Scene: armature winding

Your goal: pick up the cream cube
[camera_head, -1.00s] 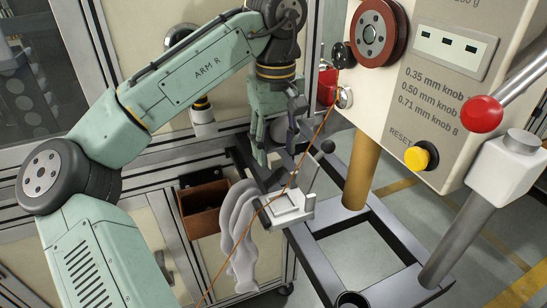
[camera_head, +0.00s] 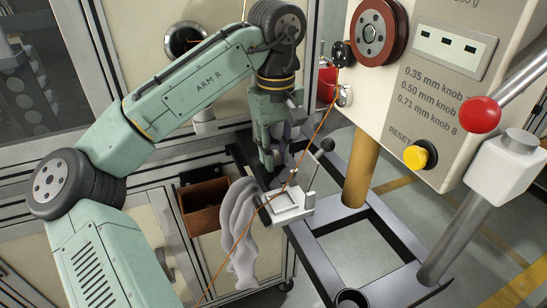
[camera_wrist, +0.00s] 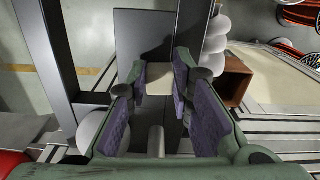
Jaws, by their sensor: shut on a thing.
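The cream cube (camera_wrist: 158,83) shows in the wrist view between the far ends of my fingers, with part of it covered by them. My gripper (camera_wrist: 160,80) is shut on it, the purple pads on either side. In the head view my gripper (camera_head: 273,158) points down over the dark frame behind the small white block fixture. The cube cannot be made out there. Whether it still touches the surface below is not clear.
A white fixture (camera_head: 288,203) with an upright plate stands close in front of my gripper. An orange wire (camera_head: 245,232) runs diagonally past it. A grey cloth (camera_head: 239,225) and a brown box (camera_head: 203,205) are at left. The winding machine (camera_head: 440,95) is at right.

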